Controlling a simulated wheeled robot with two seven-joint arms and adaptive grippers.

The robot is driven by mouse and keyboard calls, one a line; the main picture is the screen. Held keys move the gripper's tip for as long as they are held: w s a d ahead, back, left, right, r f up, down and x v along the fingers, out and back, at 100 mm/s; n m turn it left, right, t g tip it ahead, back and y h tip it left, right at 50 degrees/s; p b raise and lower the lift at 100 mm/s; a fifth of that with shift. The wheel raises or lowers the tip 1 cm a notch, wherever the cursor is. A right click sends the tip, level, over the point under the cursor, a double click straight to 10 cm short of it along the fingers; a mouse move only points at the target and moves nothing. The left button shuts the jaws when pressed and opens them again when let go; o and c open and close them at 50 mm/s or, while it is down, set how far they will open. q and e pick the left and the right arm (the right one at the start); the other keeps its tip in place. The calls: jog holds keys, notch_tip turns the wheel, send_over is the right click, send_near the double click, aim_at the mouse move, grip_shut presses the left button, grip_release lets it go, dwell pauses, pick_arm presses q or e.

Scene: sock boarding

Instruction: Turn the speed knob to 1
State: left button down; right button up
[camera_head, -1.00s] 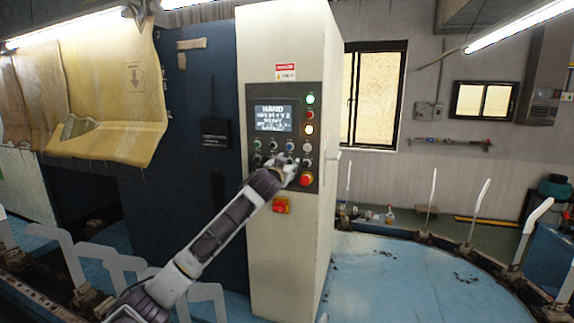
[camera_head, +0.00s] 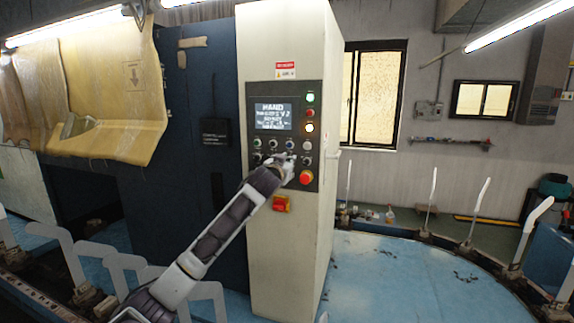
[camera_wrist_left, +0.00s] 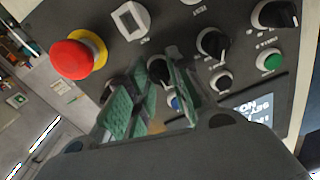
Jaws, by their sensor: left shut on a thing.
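The control panel (camera_head: 287,138) is on the front of a tall cream cabinet, with a lit screen (camera_head: 273,117) reading "HAND" on top and rows of knobs and buttons below. My left gripper (camera_head: 285,163) is at the lower row and covers part of it. In the left wrist view its green-padded fingers (camera_wrist_left: 153,88) are shut on a black knob (camera_wrist_left: 158,68), one finger on each side. Its pointer is largely hidden, and the labels are too small or blurred to read. Two other black knobs, one in the middle (camera_wrist_left: 212,42), sit beside it. My right gripper is out of view.
A red emergency button on a yellow ring (camera_wrist_left: 78,58) is close beside the gripper; it also shows in the head view (camera_head: 306,177). A red-and-yellow switch (camera_head: 282,204) is below the panel. A blue round table (camera_head: 400,270) with upright white boards lies to the right.

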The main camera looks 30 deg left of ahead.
pick_arm(q)
jog(key=shift+n+b, duration=0.7)
jog(key=shift+n, duration=3.2)
jog(key=shift+a, duration=0.1)
jog(key=shift+r, duration=0.1)
jog(key=c, duration=1.3)
grip_release()
jog(key=shift+s, duration=0.15)
jog(key=shift+r+v, duration=0.2)
jog(key=shift+v, duration=5.65)
jog(key=shift+f, duration=0.1)
